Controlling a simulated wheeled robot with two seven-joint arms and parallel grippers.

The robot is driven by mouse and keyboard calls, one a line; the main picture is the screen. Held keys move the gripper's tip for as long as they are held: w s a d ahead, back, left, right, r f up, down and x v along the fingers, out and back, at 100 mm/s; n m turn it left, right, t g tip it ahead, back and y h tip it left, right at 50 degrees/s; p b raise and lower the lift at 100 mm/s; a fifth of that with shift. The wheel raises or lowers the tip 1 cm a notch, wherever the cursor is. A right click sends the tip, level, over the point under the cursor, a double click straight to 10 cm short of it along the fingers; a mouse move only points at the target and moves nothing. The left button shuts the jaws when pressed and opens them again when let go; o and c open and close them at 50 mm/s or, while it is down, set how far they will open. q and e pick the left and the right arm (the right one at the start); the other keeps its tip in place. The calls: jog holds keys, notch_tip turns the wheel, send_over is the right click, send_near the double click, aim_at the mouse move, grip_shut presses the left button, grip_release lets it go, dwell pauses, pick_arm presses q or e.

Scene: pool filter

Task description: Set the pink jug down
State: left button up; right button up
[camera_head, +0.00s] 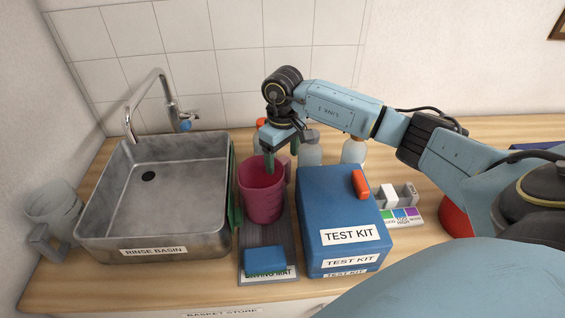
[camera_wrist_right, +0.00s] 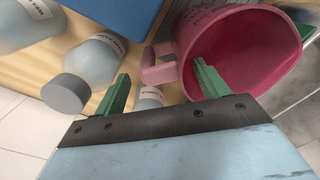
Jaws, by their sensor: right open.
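The pink jug (camera_head: 261,196) stands upright on the grey drying mat (camera_head: 264,234), between the rinse basin and the blue test kit box. My right gripper (camera_head: 280,154) is above the jug's rear rim, with its green fingers apart. In the right wrist view the jug (camera_wrist_right: 240,50) lies at the right with its mouth showing, and its handle (camera_wrist_right: 158,68) is between the spread fingers of the gripper (camera_wrist_right: 161,80). One finger overlaps the jug's rim. I cannot tell whether it touches. My left gripper is not in view.
The rinse basin (camera_head: 155,195) stands left of the mat and the test kit box (camera_head: 340,205) right. A blue sponge (camera_head: 265,258) lies on the mat's front. Several pale bottles (camera_head: 353,151) stand behind. A clear jug (camera_head: 52,208) is at far left.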

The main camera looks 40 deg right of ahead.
notch_tip(320, 180, up, 9)
jog(key=shift+r+b, duration=0.15)
jog(key=shift+b, duration=0.25)
